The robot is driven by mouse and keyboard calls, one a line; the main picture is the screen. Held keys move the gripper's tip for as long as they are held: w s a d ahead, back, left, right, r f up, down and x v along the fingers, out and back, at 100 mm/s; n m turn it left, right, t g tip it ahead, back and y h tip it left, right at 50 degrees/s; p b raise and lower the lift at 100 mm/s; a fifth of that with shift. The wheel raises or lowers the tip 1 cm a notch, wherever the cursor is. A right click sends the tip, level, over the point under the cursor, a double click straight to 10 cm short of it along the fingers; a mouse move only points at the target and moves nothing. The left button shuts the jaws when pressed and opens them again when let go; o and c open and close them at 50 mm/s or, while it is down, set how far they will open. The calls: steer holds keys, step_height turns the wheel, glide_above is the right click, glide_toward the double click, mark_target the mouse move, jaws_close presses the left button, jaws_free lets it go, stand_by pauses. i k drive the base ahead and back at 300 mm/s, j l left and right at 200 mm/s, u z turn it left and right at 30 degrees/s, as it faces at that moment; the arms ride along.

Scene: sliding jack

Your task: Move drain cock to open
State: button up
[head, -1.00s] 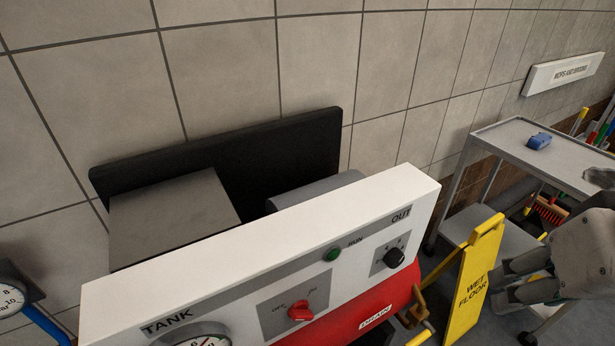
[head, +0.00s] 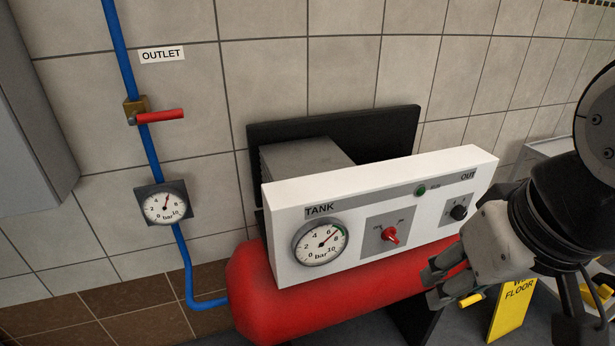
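The drain cock's yellow handle (head: 470,299) shows as a short piece just below my gripper, at the lower right of the red tank (head: 335,296). The cock's body and the DRAIN label are hidden behind my gripper and arm. My gripper (head: 433,285) is in front of the tank's right end, with its fingers pointing left. The two fingers look apart, with nothing visible between them. I cannot tell whether the gripper touches the handle.
A white panel (head: 375,190) above the tank carries a TANK gauge (head: 320,242), a red switch (head: 390,235) and a black knob (head: 458,212). A blue pipe (head: 150,150) with a red-handled valve (head: 158,117) runs at left. A yellow sign (head: 510,315) stands at right.

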mark_target(472, 299)
steer(key=z, duration=0.7)
steer(key=i+z, duration=0.1)
steer(key=z, duration=0.15)
steer(key=i+j, duration=0.15)
steer(key=k+u, duration=0.1)
steer(key=u, duration=0.85)
steer(key=k+l+z, duration=0.1)
steer(key=l+z, duration=0.3)
steer(key=i+l+z, duration=0.1)
steer(key=z, duration=0.2)
